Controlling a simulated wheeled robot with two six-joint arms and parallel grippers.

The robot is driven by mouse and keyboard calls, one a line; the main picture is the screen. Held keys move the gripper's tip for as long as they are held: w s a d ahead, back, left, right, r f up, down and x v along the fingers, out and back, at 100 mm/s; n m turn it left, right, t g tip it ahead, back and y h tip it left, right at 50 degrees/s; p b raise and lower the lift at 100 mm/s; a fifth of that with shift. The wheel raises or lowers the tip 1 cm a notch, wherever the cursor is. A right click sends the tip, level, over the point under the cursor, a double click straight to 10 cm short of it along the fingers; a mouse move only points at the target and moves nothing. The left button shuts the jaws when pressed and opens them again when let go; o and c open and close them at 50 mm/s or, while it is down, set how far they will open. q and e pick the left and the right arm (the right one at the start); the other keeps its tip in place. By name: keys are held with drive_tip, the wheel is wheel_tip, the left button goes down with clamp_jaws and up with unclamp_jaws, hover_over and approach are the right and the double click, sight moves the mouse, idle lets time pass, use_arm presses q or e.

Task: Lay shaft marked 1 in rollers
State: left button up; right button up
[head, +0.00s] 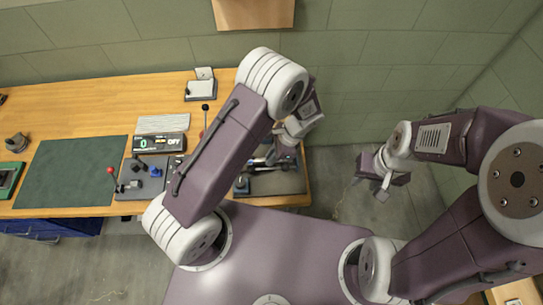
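A dark tray (284,185) lies at the right end of the bench, with several small metallic parts (258,163) on it, partly hidden by my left arm. I cannot make out a shaft marked 1 or read any mark at this size. I cannot pick out the rollers for sure. My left gripper (280,148) is low over the back of this tray, and its fingertips are too small and covered to show whether it holds anything. My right gripper (376,190) hangs over the floor, right of the bench and away from it; its finger gap is unclear.
The wooden bench (80,112) carries a green mat (70,172), a display box reading 0 and OFF (158,143), a grey fixture with a red-knobbed lever (125,188) and blue blocks (155,172), and a small stand (201,88). Floor right of the bench is clear.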

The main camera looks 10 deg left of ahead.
use_arm(q)
drive_tip(key=o, duration=0.5)
drive_tip(key=b+v, duration=0.1)
drive_tip(key=v, duration=0.8)
drive_tip(key=shift+w, duration=0.1)
